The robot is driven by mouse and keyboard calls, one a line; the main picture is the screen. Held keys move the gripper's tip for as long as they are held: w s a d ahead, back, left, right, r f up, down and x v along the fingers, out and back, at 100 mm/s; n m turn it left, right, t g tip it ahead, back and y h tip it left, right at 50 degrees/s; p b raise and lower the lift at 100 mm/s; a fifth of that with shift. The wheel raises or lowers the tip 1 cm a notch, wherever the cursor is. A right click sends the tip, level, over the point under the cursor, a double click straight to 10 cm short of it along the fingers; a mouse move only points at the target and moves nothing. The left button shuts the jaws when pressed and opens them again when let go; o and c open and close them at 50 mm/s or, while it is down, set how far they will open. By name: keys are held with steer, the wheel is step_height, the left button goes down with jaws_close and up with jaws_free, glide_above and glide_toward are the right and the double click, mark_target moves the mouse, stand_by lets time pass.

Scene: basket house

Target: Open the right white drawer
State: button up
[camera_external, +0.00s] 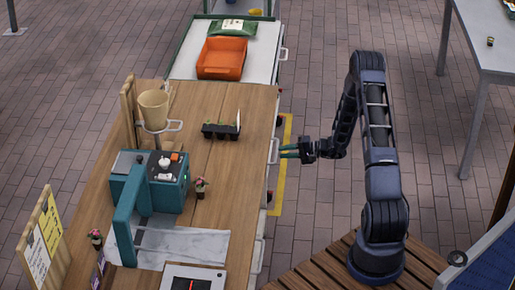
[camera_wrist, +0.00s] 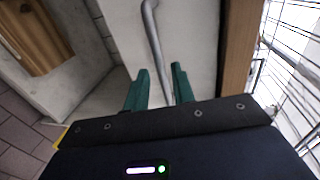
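The counter's right side carries white drawer fronts with grey bar handles. In the wrist view a white drawer front (camera_wrist: 188,38) fills the middle, with a curved grey handle (camera_wrist: 153,30) running down it. My gripper (camera_external: 284,152) is beside the counter's right edge, level with a handle (camera_external: 273,150). Its teal fingers point at that side. In the wrist view my gripper (camera_wrist: 160,78) is open, and the handle's lower part lines up with the gap between the fingers. Nothing is gripped. The drawer faces are mostly hidden from above in the external view.
An orange bin (camera_external: 222,58) stands on the far section. Another handle (camera_external: 258,256) sits nearer the camera. Brick floor is free beyond my arm.

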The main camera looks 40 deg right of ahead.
mark_target(276, 151)
steer(key=shift+x, duration=2.05)
jaws_close()
